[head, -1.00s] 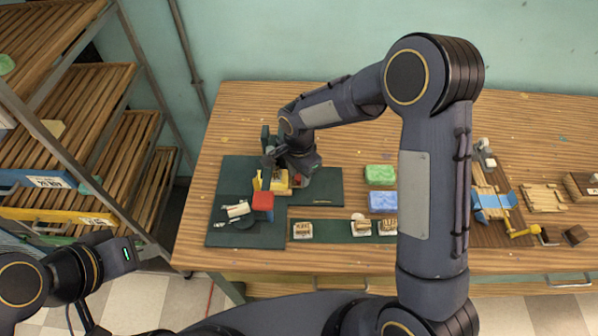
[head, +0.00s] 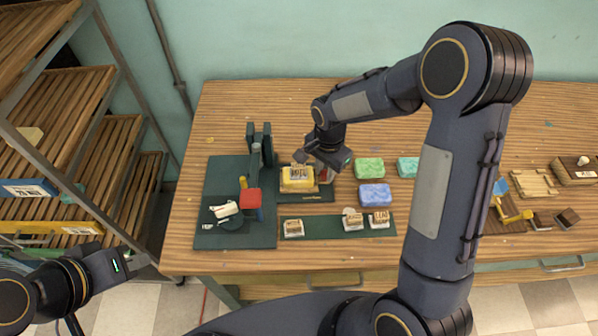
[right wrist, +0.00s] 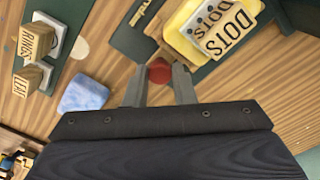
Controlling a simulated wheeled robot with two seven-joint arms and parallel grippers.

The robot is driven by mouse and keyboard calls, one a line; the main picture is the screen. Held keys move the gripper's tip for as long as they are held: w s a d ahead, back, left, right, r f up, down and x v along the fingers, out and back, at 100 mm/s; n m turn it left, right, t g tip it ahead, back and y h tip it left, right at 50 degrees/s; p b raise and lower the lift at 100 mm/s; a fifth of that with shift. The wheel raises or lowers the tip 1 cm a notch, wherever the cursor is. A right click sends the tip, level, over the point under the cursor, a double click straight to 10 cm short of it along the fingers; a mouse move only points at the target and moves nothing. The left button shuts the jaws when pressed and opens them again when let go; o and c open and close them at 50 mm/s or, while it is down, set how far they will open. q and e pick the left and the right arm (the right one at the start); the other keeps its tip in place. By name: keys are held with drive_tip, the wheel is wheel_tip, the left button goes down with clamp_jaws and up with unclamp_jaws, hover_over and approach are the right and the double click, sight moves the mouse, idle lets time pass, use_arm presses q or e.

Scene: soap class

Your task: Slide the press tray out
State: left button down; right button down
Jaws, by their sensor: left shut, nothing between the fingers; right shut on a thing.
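The yellow press tray (head: 297,187) lies on a dark green strip, right of the dark green press (head: 258,150). In the right wrist view the tray (right wrist: 178,42) carries a pale piece and a block, both marked DOTS (right wrist: 228,35). My right gripper (head: 325,172) is at the tray's right side. In the wrist view its fingers (right wrist: 158,85) are shut on a red knob (right wrist: 158,71); the knob's join to the tray is partly hidden. My left gripper (head: 136,262) is shut and empty, off the table's front left.
Green (head: 369,168) and blue (head: 374,195) soap bars lie right of the tray. Stamp blocks (head: 293,228) stand along a front green strip (head: 322,229). Shelves (head: 60,160) stand at the left. Bare wood lies behind the tray.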

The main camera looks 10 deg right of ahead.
drive_tip(key=shift+s+d, duration=0.2)
drive_tip(key=shift+d, duration=1.1)
drive_tip(key=c, duration=1.5)
unclamp_jaws()
drive_tip(key=shift+s+d, duration=0.1)
drive_tip(key=shift+d, duration=0.05)
drive_tip(key=shift+r, duration=0.25)
wheel_tip(320, 180, up, 7)
drive_tip(key=shift+r, duration=0.2)
